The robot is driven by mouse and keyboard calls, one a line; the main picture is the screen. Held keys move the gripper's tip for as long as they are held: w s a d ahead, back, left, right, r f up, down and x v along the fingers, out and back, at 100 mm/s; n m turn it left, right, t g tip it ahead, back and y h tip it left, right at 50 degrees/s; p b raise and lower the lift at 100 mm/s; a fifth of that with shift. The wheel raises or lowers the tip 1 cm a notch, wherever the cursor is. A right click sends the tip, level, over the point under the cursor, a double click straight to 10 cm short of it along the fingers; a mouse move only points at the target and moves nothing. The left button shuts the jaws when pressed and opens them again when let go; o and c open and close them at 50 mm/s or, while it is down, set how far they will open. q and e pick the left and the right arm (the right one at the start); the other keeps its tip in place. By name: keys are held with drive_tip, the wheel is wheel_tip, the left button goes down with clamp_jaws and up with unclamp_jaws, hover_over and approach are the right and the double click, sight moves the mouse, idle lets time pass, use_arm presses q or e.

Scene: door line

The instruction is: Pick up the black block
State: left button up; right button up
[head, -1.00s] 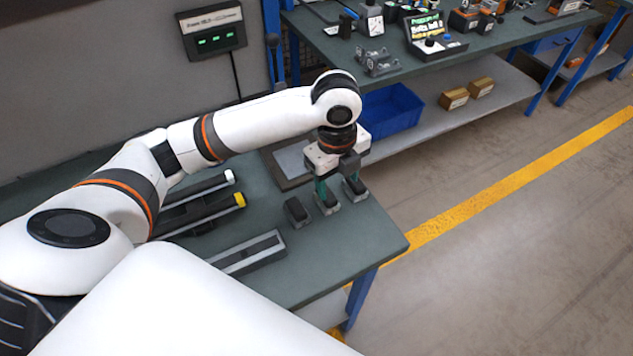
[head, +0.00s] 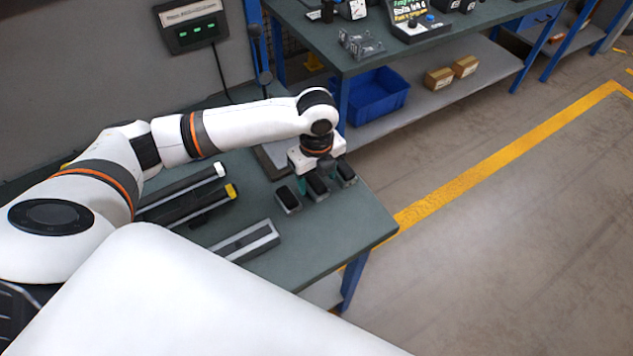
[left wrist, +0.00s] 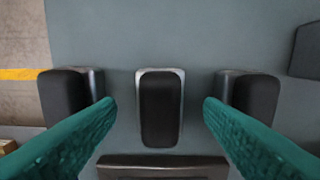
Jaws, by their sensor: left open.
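Three similar black blocks with grey lower sides stand in a row on the dark green table (head: 350,225). In the head view they are the near-left block (head: 288,199), the middle block (head: 317,190) and the far-right block (head: 346,173). My left gripper (head: 317,183) is open, pointing down over the middle block. In the left wrist view the middle block (left wrist: 160,110) lies between the two teal fingers, with a gap on each side. The outer blocks (left wrist: 62,95) and (left wrist: 255,100) are partly hidden behind the fingers. My right gripper is not in view.
A grey bar (head: 247,242) and two dark rods with a white tip (head: 219,169) and a yellow tip (head: 231,191) lie left of the blocks. A wall box (head: 192,25) hangs behind. A blue bin (head: 375,95) sits on the far bench's shelf. Table front right is clear.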

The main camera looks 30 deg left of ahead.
use_arm(q)
drive_tip(key=shift+f, duration=0.9)
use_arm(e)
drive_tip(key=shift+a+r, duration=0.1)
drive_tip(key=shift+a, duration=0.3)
use_arm(q)
drive_tip(key=shift+c, duration=0.3)
drive_tip(key=c, duration=1.2)
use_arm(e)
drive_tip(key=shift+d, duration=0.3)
use_arm(q)
drive_tip(key=shift+w+r, duration=0.1)
drive_tip(key=shift+r, duration=0.05)
